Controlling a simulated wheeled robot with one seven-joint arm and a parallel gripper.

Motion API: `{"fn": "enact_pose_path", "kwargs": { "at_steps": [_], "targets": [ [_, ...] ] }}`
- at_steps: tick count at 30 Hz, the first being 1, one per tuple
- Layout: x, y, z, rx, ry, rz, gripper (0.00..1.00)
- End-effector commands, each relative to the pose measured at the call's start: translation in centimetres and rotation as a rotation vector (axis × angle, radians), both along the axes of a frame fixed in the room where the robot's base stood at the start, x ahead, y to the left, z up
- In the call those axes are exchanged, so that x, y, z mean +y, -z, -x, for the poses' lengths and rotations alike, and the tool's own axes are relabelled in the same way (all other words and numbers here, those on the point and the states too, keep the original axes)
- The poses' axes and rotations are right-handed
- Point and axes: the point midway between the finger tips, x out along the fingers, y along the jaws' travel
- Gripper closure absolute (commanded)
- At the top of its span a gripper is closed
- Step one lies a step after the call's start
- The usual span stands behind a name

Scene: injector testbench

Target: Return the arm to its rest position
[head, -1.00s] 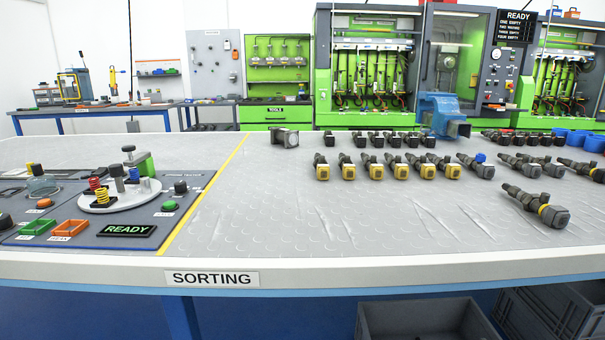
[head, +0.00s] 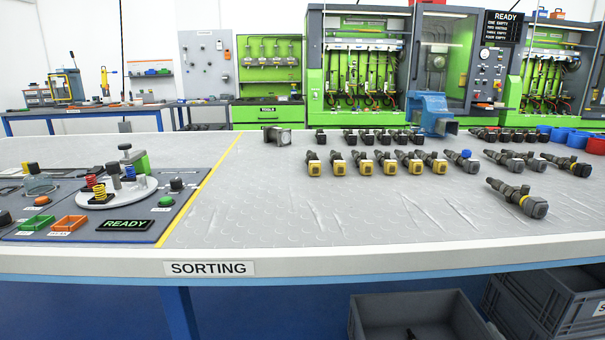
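My arm and gripper are not in the head view, so I cannot see their pose or whether the gripper is open or shut. The view faces a grey sorting table (head: 330,215) with a label reading "SORTING" on its front edge. A larger dark injector with a yellow ring (head: 518,197) lies at the right, and one with a blue cap (head: 462,159) lies nearer the middle.
A station panel with a "READY" display (head: 124,225) and a round white plate (head: 116,197) takes up the table's left. Grey crates (head: 418,312) stand below at the right. Green test benches (head: 362,65) stand behind. The table's front middle is clear.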

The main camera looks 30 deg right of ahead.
Motion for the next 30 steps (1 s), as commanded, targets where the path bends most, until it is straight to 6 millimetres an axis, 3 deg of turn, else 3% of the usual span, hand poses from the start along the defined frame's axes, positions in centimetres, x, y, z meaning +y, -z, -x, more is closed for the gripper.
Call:
{"fn": "enact_pose_path", "kwargs": {
  "at_steps": [5,9,15,22,30],
  "targets": [
    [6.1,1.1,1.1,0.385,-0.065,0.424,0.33],
    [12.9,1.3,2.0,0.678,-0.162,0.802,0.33],
    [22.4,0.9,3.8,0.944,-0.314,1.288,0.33],
    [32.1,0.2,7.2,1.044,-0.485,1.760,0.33],
    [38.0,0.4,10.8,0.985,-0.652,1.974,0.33]
  ]
}}
